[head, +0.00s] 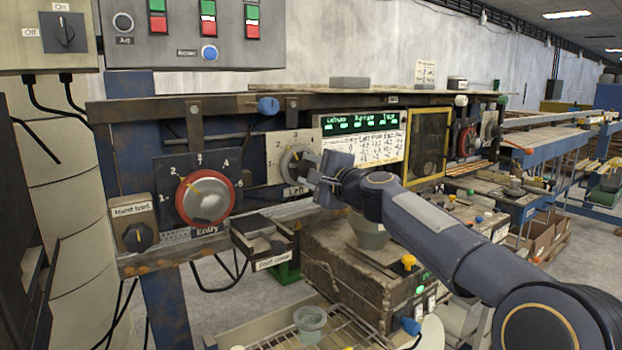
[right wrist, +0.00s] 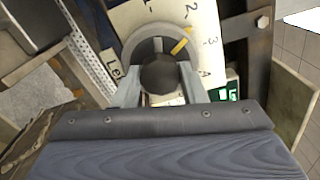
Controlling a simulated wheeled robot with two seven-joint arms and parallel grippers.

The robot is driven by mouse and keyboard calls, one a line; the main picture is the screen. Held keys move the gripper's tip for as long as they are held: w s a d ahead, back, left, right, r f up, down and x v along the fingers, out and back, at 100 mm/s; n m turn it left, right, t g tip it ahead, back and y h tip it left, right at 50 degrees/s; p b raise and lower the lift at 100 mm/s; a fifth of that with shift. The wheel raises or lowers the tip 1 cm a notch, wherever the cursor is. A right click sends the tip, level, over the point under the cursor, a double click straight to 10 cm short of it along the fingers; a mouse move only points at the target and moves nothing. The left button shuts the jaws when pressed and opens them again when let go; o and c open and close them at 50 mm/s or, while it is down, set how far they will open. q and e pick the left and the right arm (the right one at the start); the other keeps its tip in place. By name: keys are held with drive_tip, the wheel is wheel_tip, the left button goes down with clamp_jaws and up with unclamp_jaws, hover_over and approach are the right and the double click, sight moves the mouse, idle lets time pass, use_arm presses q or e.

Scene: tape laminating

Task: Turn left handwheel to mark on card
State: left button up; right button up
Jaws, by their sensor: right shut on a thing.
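The left handwheel (head: 292,160) is a grey dial on a pale plate marked "Left", with numbers around it. In the right wrist view the handwheel (right wrist: 130,46) shows a dark round knob (right wrist: 160,75) and a yellow pointer (right wrist: 181,41) lying between 2 and 3. My right gripper (head: 316,178) is at the handwheel. In the right wrist view its fingers (right wrist: 160,84) are shut on the knob, one on each side. A white card (head: 378,150) with handwritten columns hangs to the right, under a green-lit display; its figures are too small to read. My left gripper is out of view.
A red handwheel marked "Entry" (head: 205,197) is left of the left handwheel. A yellow-framed window (head: 427,143) is right of the card. A small box (head: 264,240) juts out below the handwheels. A glass (head: 310,322) stands on a rack lower down.

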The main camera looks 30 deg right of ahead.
drive_tip(key=shift+f+n+b, duration=0.1)
drive_tip(key=shift+n+b, duration=0.3)
drive_tip(key=shift+n, duration=0.5)
drive_tip(key=o, duration=1)
drive_tip(key=s, duration=0.2)
drive_tip(key=s+b, duration=0.1)
drive_tip(key=s, duration=0.4)
drive_tip(key=shift+s+d, duration=0.3)
drive_tip(key=shift+s, duration=0.1)
